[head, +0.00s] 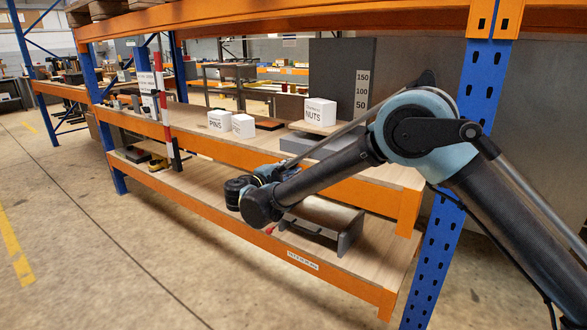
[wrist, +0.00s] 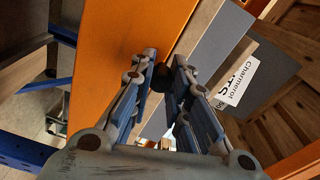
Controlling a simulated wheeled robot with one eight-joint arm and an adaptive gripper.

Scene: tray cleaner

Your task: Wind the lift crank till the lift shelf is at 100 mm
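The lift stands on the rack's upper board, with a dark grey back panel (head: 330,62) and a white scale strip (head: 361,95) marked 150, 100 and 50. Its wooden lift shelf (head: 296,126) looks lower than the 50 mark; the exact reading is not clear. A white NUTS box (head: 320,111) stands on the shelf, and a grey block (head: 300,144) lies below. My gripper (head: 272,172) is at the rack's front, partly hidden by my arm. In the wrist view, a dark round knob (wrist: 162,76), apparently the crank's, is between my fingers (wrist: 165,62). Contact is unclear.
A white PINS box (head: 219,120) and another white box (head: 243,126) stand left of the lift. A red-and-white post (head: 162,95) stands further left. A grey tray-like object (head: 322,222) sits on the lower board. Orange beams and a blue upright (head: 484,80) frame the rack.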

